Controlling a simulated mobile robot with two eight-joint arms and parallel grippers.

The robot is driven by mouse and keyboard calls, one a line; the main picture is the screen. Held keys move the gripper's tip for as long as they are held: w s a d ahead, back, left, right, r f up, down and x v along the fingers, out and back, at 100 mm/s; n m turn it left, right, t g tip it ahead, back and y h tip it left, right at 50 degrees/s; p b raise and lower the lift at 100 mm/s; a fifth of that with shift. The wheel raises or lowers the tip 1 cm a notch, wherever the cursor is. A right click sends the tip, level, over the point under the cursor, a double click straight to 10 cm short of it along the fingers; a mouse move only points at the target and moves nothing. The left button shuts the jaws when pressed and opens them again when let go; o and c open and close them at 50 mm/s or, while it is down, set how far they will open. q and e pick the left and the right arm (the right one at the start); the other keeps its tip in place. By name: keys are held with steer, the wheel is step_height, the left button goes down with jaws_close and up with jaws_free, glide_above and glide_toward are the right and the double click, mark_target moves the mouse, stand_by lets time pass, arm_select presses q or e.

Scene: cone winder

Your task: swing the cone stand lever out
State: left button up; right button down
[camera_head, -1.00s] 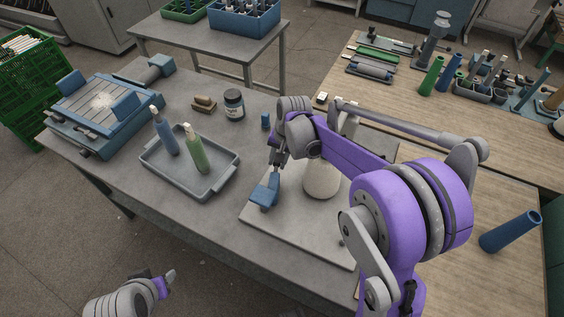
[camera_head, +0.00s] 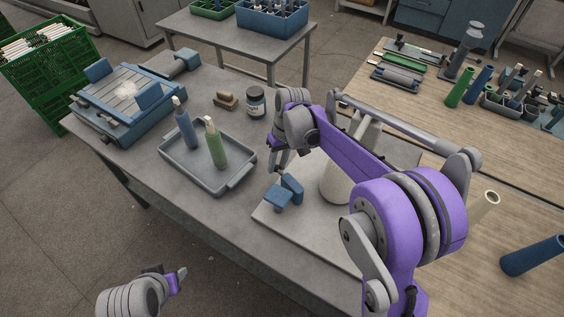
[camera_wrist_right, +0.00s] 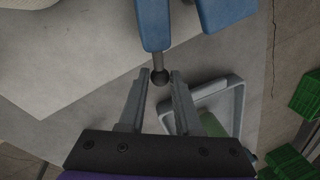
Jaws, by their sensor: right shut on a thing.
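The cone stand's blue lever (camera_head: 292,188) lies beside a blue block (camera_head: 277,198) on the pale board, left of a cream cone (camera_head: 335,182). In the right wrist view the lever (camera_wrist_right: 154,22) ends in a thin rod with a dark round knob (camera_wrist_right: 159,78). My right gripper (camera_head: 277,166) has its fingers on either side of that knob and is shut on it; the right wrist view shows the fingers too (camera_wrist_right: 161,76). My left gripper (camera_head: 180,279) is at the bottom left, away from the table; its jaw opening is unclear.
A grey tray (camera_head: 215,190) with a blue and a green cone stands left of the board. A dark jar (camera_head: 255,102) and a small brown block (camera_head: 226,100) stand behind it. A blue machine (camera_head: 120,95) is at the far left. The table front left is clear.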

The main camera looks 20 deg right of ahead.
steer(key=shift+s+a+n, duration=0.2)
steer(key=shift+a+n, duration=0.3)
steer(key=shift+n, duration=0.5)
steer(key=c, duration=0.6)
jaws_free()
steer(key=shift+r, duration=0.1)
steer(key=r, duration=0.3)
steer(key=d+r, duration=0.1)
steer(key=r, duration=0.3)
steer(key=d+r, duration=0.1)
steer(key=r, duration=0.2)
steer(key=shift+w+r, duration=0.2)
steer(key=shift+w, duration=0.15)
